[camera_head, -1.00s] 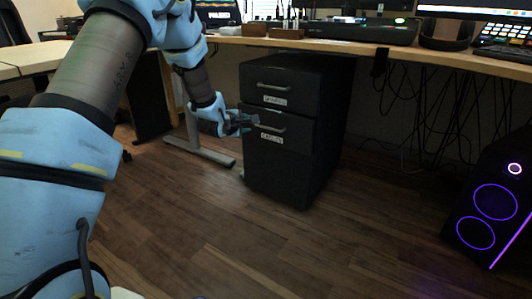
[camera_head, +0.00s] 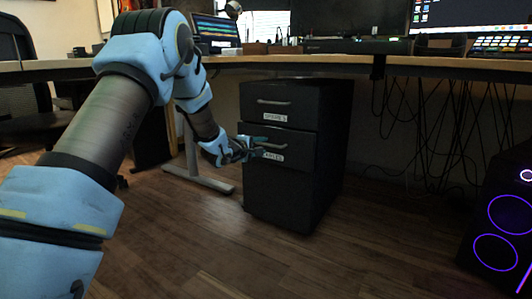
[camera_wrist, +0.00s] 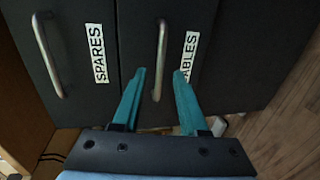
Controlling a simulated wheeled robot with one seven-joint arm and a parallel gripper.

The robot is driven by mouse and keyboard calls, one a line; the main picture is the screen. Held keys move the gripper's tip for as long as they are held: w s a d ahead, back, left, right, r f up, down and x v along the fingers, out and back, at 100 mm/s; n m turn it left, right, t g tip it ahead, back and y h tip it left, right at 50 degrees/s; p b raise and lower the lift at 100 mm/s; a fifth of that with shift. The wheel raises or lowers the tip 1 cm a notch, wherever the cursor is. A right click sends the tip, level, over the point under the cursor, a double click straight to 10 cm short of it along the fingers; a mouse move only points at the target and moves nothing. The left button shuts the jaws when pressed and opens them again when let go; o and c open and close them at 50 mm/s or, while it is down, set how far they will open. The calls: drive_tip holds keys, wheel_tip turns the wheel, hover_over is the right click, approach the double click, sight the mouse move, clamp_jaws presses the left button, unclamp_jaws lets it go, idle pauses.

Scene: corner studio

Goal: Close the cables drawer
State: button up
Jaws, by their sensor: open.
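The black drawer cabinet stands under the desk. Its lower drawer, the cables drawer (camera_head: 294,185), has a metal handle and a white label partly hidden by my gripper. The upper drawer (camera_head: 262,91) is labelled SPARES. My gripper (camera_head: 258,150) is at the cables drawer's handle in the head view. In the wrist view my gripper (camera_wrist: 158,85) has its two teal fingers apart, with the cables handle (camera_wrist: 160,50) between and beyond them. The right finger overlaps the start of the label (camera_wrist: 189,55). I cannot tell whether the fingers touch the drawer. Both drawer fronts look nearly level.
The desk (camera_head: 440,67) overhangs the cabinet. Cables (camera_head: 440,125) hang behind at the right, and a black computer tower (camera_head: 500,225) with purple rings stands at the right edge. A desk leg foot (camera_head: 205,181) is left of the cabinet. Floor in front is clear.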

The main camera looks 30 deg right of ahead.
sight(268, 145)
drive_tip(key=shift+b+x, duration=0.55)
drive_tip(key=shift+x, duration=1.2)
clamp_jaws()
